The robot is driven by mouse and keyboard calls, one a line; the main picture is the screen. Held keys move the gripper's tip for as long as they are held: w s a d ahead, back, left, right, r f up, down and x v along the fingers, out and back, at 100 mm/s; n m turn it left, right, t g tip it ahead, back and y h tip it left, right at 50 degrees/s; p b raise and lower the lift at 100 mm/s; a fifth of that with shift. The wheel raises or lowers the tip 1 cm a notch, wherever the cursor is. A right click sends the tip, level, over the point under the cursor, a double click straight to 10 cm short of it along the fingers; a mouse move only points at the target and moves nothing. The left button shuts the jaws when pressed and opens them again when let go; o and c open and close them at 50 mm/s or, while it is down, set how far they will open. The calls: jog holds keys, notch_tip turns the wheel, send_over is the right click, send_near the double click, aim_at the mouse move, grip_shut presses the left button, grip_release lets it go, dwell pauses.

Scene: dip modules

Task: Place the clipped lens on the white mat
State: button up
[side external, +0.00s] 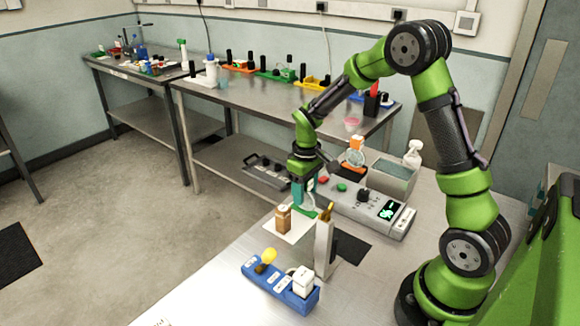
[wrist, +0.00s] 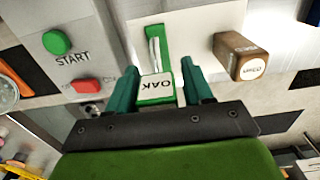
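The clipped lens is a clear piece in a green clip (side external: 308,213) with a tag reading "OAK" (wrist: 156,87). It is at the right part of the white mat (side external: 291,237) and appears to rest on it. In the wrist view the mat (wrist: 200,30) lies around it. My gripper (side external: 302,198) is low over the mat. In the wrist view its two teal fingers (wrist: 159,82) stand on either side of the tagged clip, with a narrow gap at the right finger. A brown block (side external: 283,218) with a white label stands on the mat beside the clip (wrist: 241,57).
A control box (side external: 365,210) with red and green buttons stands behind the mat. An upright metal plate (side external: 325,245) stands close in front. A blue rack (side external: 281,287) holds a yellow bulb and a white block. A grey bin (side external: 392,180) is at the back.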

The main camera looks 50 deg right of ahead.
jog(key=shift+o, duration=0.6)
notch_tip(320, 180, up, 11)
jog(key=shift+r, duration=0.1)
jog(key=shift+a+r, duration=0.15)
jog(key=shift+r, duration=0.55)
jog(key=s+a+r+m+t+y, duration=0.2)
jog(key=s+a+r+m+t, duration=0.2)
jog(key=s+a+r+t, duration=0.3)
jog(key=s+a, duration=0.5)
jog(key=s, duration=0.4)
jog(key=shift+a, duration=0.25)
jog(key=shift+w+r, duration=0.1)
jog(key=shift+r, duration=0.05)
